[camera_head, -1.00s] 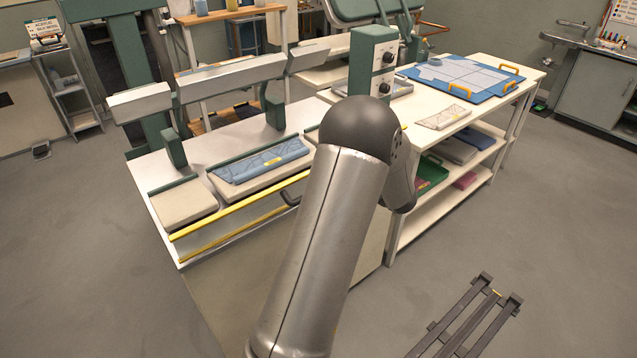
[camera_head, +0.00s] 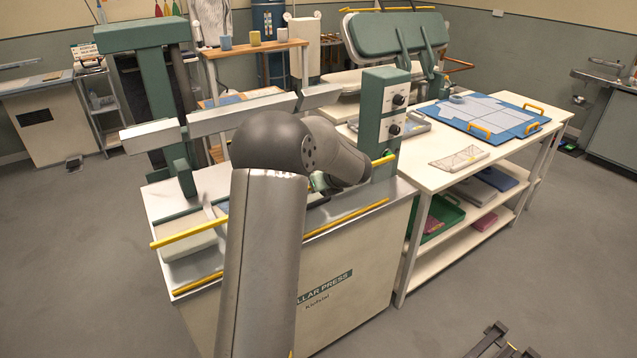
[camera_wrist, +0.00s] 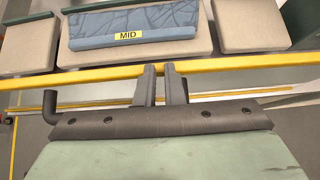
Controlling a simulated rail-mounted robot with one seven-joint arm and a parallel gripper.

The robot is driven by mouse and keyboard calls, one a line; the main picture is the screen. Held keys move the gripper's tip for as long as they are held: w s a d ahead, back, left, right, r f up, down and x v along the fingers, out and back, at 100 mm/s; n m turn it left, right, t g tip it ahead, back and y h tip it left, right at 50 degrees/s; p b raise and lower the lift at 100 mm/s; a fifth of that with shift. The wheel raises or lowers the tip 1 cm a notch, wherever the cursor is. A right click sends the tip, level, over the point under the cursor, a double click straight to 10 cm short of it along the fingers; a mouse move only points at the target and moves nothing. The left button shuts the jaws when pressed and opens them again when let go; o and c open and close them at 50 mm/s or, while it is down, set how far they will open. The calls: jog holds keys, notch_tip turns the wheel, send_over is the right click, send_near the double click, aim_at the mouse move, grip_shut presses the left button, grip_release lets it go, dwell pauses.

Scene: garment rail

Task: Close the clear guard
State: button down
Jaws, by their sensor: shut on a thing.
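The clear guard (camera_head: 190,236) shows mainly as a yellow-edged bar across the front of the collar press (camera_head: 330,290). Its see-through panel is hard to make out. In the head view the bar stands above a second yellow strip (camera_head: 345,219) along the press's front edge. In the wrist view the guard's yellow edge (camera_wrist: 240,62) crosses just at the fingertips. My gripper (camera_wrist: 163,75) has its two fingers close together on the guard at this edge. My arm hides the gripper and the bar's middle in the head view.
A blue collar piece (camera_wrist: 165,22) labelled MID lies on the middle pad, between pale side pads (camera_wrist: 252,25). A green control box (camera_head: 378,125) stands at the press's right. A long pressing bar (camera_head: 240,115) hangs above. A white worktable (camera_head: 450,150) stands to the right.

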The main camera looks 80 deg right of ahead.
jog(key=shift+w+d+r, duration=0.1)
jog(key=shift+w+d, duration=0.15)
jog(key=shift+w, duration=0.65)
jog(key=s+a+b, duration=0.2)
jog(key=s+a, duration=0.1)
jog(key=s, duration=0.1)
notch_tip(320, 180, up, 9)
jog(key=w+d, duration=0.1)
jog(key=d, duration=0.1)
jog(key=shift+w+r+b, duration=0.15)
jog(key=shift+w+b, duration=0.15)
jog(key=shift+w, duration=0.1)
